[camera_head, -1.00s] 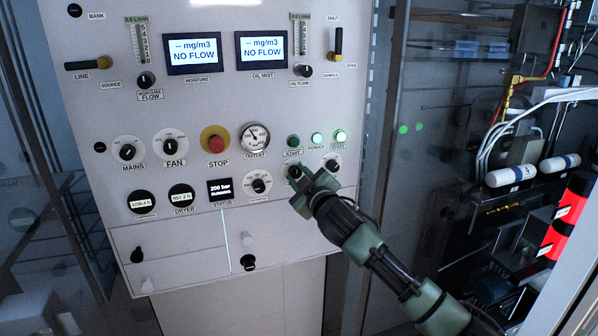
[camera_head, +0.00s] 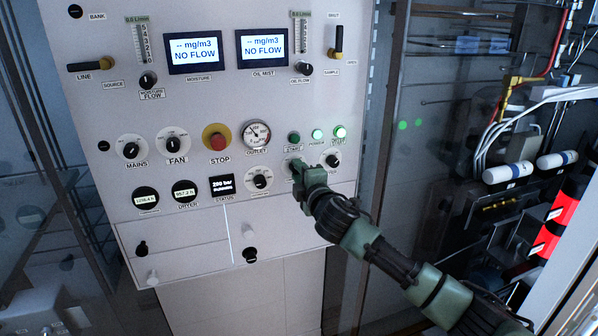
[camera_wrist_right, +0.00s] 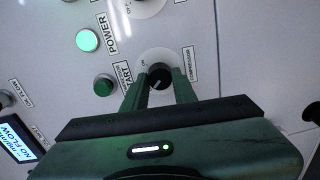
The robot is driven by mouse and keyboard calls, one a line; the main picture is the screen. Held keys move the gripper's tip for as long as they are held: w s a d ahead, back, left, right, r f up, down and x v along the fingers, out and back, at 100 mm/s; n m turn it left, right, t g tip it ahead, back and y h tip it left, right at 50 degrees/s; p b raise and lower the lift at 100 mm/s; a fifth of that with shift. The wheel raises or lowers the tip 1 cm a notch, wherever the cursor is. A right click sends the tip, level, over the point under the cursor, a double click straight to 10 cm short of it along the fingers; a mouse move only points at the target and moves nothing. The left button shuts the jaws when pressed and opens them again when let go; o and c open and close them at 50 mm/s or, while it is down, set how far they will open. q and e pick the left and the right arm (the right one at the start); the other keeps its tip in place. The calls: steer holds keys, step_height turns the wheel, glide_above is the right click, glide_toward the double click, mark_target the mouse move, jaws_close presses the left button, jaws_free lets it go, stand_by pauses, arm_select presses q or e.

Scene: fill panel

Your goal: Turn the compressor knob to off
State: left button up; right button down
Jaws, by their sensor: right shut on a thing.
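The compressor knob (camera_wrist_right: 160,75) is a small black knob on a round white plate, with a COMPRESSOR label beside it in the right wrist view. A pale pointer mark shows on its face, and ON is printed at the plate's edge. My right gripper (camera_wrist_right: 160,88) is shut on the knob, one finger on each side. In the head view my right gripper (camera_head: 301,171) is against the panel below the dark green start button and mostly hides the knob. My left gripper is not in view.
The white control panel (camera_head: 110,95) carries close neighbours: another knob (camera_head: 332,160) to the right, a knob (camera_head: 259,181) to the lower left, a pressure gauge (camera_head: 256,135) and a red stop button (camera_head: 217,140). Open machinery with white cylinders (camera_head: 508,173) stands right.

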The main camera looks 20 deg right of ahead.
steer(key=shift+f+n, duration=0.1)
steer(key=shift+n, duration=0.3)
steer(key=c, duration=1.1)
jaws_free()
steer(key=s, duration=0.8)
steer(key=shift+d+r, duration=0.1)
steer(key=shift+r, duration=0.1)
steer(key=shift+w+f, duration=0.1)
